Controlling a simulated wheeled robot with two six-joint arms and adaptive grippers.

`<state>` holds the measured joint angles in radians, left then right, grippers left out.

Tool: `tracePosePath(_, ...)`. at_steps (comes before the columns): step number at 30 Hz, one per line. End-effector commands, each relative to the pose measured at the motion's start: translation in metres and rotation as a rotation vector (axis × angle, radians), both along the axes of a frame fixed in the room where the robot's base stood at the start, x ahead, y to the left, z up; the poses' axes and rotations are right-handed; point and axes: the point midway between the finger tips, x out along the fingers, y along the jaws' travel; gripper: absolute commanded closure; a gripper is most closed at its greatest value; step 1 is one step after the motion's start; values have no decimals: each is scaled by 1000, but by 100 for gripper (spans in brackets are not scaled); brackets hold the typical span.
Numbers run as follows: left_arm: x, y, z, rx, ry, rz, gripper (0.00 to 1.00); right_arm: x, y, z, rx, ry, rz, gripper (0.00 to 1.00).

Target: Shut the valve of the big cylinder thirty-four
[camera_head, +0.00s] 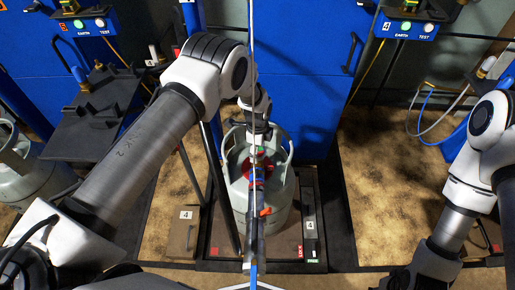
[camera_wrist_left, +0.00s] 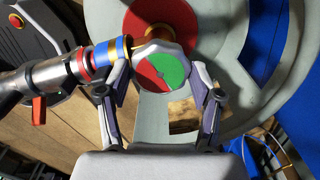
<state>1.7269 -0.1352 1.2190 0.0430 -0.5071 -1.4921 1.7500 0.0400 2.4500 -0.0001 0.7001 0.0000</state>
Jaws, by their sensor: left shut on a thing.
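The big grey-green cylinder (camera_head: 280,205) stands upright in the middle of the head view, with a collar around its top. In the wrist view its valve handwheel (camera_wrist_left: 160,72) is pale-rimmed with a red and green disc on top. My left gripper (camera_wrist_left: 160,78) has a finger on each side of the handwheel and is shut on it. In the head view the left gripper (camera_head: 260,145) is over the cylinder's top, partly hidden by a pipe. My right gripper (camera_head: 408,281) is at the lower edge, dark and cut off, so its jaws do not show clearly.
A metal filling pipe with a red lever (camera_wrist_left: 38,108) joins the valve's left side through a brass fitting. The cylinder stands on a dark scale platform (camera_head: 225,248) marked 4. Blue cabinets (camera_head: 300,95) rise behind. Another cylinder (camera_head: 35,175) is at left.

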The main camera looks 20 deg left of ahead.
Motion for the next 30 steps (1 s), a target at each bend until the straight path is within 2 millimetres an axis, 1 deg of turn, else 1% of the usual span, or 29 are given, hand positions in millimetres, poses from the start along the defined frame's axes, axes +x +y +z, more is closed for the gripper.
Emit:
tracePosePath(6,0,0,0,0,1,-128,70,0,0,3,0,0,0,60)
tracePosePath(12,0,0,0,0,1,-193,70,0,0,3,0,0,0,60)
tracePosePath(27,0,0,0,0,0,-214,70,0,0,4,0,0,0,60)
tracePosePath(28,0,0,0,0,0,-214,31,0,0,4,0,0,0,60)
tracePosePath(30,0,0,0,0,0,-214,10,0,0,4,0,0,0,60)
